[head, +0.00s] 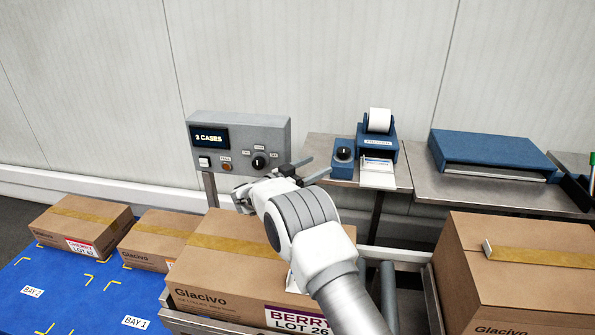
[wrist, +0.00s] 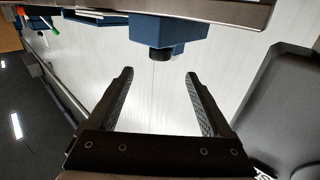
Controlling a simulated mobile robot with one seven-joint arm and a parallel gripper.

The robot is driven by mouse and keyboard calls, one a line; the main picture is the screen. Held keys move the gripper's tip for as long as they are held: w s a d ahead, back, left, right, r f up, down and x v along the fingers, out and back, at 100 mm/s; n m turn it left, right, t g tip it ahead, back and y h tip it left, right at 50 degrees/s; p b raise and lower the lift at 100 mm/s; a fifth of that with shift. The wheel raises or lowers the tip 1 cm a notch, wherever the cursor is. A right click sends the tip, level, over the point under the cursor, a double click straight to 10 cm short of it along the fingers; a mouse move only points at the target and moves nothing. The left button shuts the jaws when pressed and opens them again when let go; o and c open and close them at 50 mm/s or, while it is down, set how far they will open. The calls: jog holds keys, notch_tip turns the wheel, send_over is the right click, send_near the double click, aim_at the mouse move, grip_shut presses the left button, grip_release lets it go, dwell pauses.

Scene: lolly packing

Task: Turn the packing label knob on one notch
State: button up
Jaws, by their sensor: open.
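A small blue box (head: 343,165) with a round black knob (head: 344,153) stands beside the blue label printer (head: 377,138) on a steel side table. In the wrist view the blue box (wrist: 165,28) appears upside down, its dark knob (wrist: 162,54) beyond the fingertips and between their lines. My gripper (head: 320,167) is open and empty, left of the blue box in the head view. Its two fingers (wrist: 158,75) are spread wide and do not touch the knob.
A Glacivo carton (head: 220,285) lies below my arm. Another carton (head: 510,300) stands at right. A blue binder-like case (head: 495,147) lies on the table (head: 455,190).

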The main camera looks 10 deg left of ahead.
jog(key=v, duration=0.6)
jog(key=shift+s+a+p, duration=0.15)
jog(key=shift+s+p, duration=0.1)
jog(key=shift+p, duration=0.1)
jog(key=shift+a, duration=0.1)
